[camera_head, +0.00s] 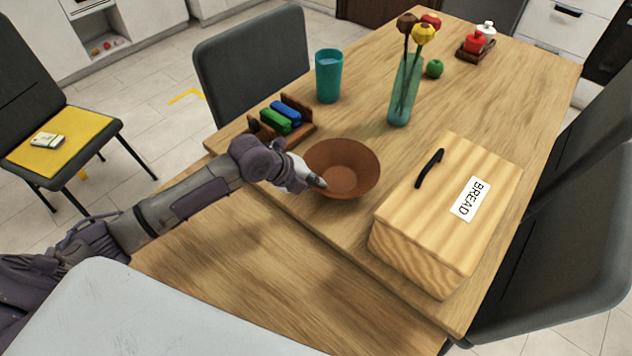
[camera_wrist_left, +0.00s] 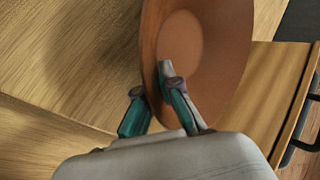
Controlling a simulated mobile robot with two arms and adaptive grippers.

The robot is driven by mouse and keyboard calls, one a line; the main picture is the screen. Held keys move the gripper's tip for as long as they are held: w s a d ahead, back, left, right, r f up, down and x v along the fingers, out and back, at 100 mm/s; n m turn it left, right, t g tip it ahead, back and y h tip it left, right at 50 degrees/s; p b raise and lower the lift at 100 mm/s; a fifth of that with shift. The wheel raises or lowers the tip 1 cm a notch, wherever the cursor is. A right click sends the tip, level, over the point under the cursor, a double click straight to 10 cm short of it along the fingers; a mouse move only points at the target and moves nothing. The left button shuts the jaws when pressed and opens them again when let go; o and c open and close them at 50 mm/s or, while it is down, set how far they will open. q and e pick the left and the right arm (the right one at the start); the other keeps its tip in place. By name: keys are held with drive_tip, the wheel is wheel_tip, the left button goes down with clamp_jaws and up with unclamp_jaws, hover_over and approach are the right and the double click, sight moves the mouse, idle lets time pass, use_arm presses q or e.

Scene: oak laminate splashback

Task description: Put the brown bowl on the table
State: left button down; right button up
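The brown bowl (camera_head: 341,170) is at the near-left part of the wooden table (camera_head: 350,120), left of the bread box. In the head view it looks upright; I cannot tell whether its base touches the table. My left gripper (camera_head: 318,182) is at the bowl's near-left rim. In the left wrist view my left gripper (camera_wrist_left: 152,82) has one finger inside the bowl (camera_wrist_left: 215,60) and the other outside, partly hidden behind its wall. The fingers are shut on the rim. My right gripper is not in view.
A wooden bread box (camera_head: 445,215) stands close to the bowl's right. A rack with colored items (camera_head: 283,118), a teal cup (camera_head: 328,76) and a flower vase (camera_head: 404,90) stand behind the bowl. Chairs flank the table. Some bare table lies between the vase and bread box.

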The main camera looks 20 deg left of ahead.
use_arm(q)
drive_tip(key=c, duration=1.3)
unclamp_jaws()
drive_tip(key=shift+f, duration=0.1)
drive_tip(key=shift+r, duration=0.25)
drive_tip(key=shift+s+a+r, duration=0.2)
drive_tip(key=shift+a, duration=0.1)
drive_tip(key=v, duration=1.1)
drive_tip(key=shift+s, duration=0.1)
